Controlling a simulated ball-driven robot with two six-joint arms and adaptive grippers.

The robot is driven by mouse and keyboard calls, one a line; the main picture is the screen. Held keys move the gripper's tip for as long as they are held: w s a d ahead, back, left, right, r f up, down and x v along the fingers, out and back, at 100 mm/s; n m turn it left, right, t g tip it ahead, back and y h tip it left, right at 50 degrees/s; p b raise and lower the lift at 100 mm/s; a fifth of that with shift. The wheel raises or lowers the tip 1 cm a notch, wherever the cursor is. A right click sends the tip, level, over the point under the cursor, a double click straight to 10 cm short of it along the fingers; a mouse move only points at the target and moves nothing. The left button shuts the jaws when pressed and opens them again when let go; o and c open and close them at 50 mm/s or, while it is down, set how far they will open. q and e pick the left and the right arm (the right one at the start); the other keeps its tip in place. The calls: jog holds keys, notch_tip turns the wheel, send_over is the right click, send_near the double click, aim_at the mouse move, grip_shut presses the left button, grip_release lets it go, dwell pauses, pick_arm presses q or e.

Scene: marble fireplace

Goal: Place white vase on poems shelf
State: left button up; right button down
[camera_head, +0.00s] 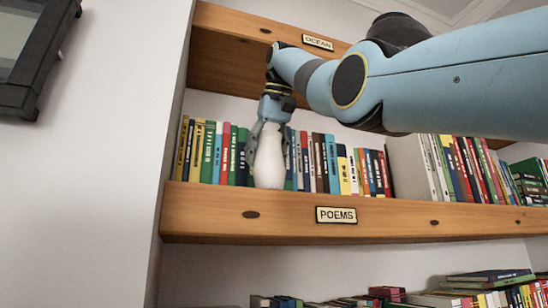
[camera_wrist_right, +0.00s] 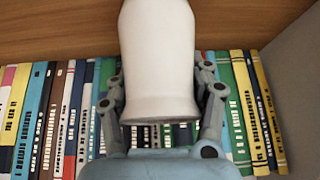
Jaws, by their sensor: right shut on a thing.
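The white vase (camera_head: 268,165) is upright in front of the books at the left part of the poems shelf (camera_head: 400,226). Its base is level with the shelf's front edge; I cannot tell if it touches the board. My right gripper (camera_head: 268,142) points down from above and is shut on the vase, its fingers on either side of it. In the right wrist view the vase (camera_wrist_right: 158,50) fills the middle between the fingers (camera_wrist_right: 160,88), its rim toward me. The POEMS label (camera_head: 336,215) is right of the vase. My left gripper is not in view.
A row of upright books (camera_head: 330,165) stands behind and right of the vase. The OCEAN shelf (camera_head: 225,70) hangs above, close to my right arm. A white wall (camera_head: 100,170) borders the shelf at left. More books (camera_head: 390,297) lie below.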

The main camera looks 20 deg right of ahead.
jog(key=shift+s, duration=0.15)
jog(key=c, duration=0.5)
grip_release()
jog(key=shift+r, duration=0.25)
jog(key=p+v, duration=0.1)
jog(key=v, duration=1)
jog(key=shift+s+r, duration=0.15)
jog(key=shift+s, duration=0.15)
